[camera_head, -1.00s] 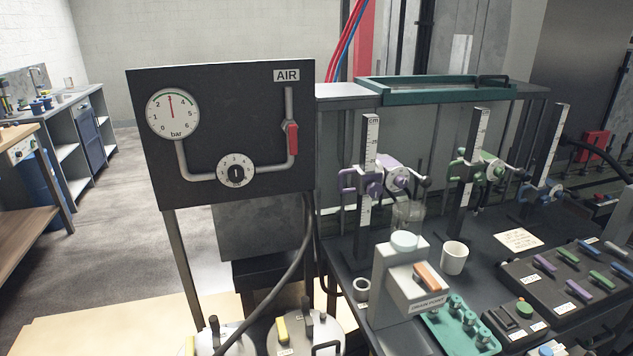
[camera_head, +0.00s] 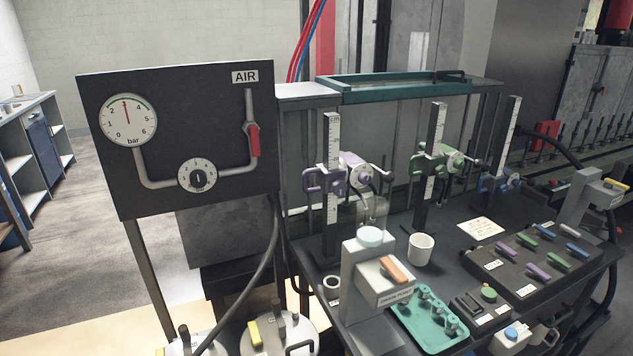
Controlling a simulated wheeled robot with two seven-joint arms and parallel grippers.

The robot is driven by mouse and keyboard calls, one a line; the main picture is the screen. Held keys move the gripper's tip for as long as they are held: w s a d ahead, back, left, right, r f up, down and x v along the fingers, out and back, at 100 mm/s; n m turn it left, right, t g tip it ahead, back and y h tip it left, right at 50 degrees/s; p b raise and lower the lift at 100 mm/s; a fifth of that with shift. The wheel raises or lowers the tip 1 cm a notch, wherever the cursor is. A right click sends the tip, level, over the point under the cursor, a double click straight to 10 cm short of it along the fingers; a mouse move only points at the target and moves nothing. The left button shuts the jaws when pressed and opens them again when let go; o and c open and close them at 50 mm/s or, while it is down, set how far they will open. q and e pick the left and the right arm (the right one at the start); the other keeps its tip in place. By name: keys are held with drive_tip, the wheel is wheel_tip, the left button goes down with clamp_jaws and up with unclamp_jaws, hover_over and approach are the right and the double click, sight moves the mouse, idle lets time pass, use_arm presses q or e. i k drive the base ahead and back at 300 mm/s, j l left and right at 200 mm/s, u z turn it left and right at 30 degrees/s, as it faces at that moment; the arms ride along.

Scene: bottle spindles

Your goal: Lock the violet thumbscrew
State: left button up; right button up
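The violet clamp (camera_head: 322,181) sits around the leftmost upright ruled post (camera_head: 331,150). A violet-trimmed spindle head (camera_head: 355,165) with a dark tip stands out to its right. The violet thumbscrew is too small to make out clearly on this clamp, so I cannot tell whether it is locked. A clear glass vessel (camera_head: 372,209) shows below the violet head. Neither of my grippers is in view.
A black AIR panel (camera_head: 180,135) stands at the left front. A drain-point block (camera_head: 370,275), white cup (camera_head: 420,249) and green tray (camera_head: 428,313) stand before the posts. Green (camera_head: 432,158) and blue (camera_head: 500,182) clamps are to the right.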

sight(339, 187)
drive_tip(key=l+u, duration=0.65)
drive_tip(key=u, duration=0.2)
